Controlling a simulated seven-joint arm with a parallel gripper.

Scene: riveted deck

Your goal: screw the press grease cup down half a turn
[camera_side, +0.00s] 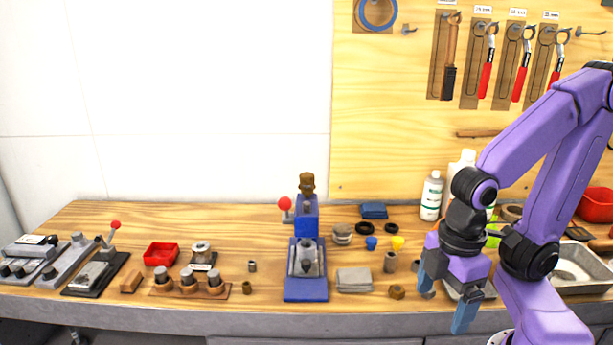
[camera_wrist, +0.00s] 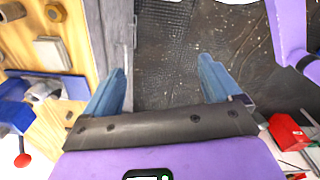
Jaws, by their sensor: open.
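The press (camera_side: 306,270) is blue and stands upright near the middle of the bench in the side view. A brown grease cup (camera_side: 306,182) sits on its top, and a red knob (camera_side: 284,204) sticks out at its left. My gripper (camera_side: 445,304) is open and empty, pointing down near the bench's front edge, well to the right of the press and lower than the cup. In the wrist view my gripper's blue fingers (camera_wrist: 160,85) are spread over dark floor. Part of the blue press (camera_wrist: 14,108) shows at the left edge there; I cannot make out the cup.
A grey folded cloth (camera_side: 354,280) and a brass nut (camera_side: 397,292) lie between press and gripper. A white bottle (camera_side: 431,196) stands behind. Left of the press are a wooden holder (camera_side: 190,288) and a red tray (camera_side: 161,254). Tools hang on the back board.

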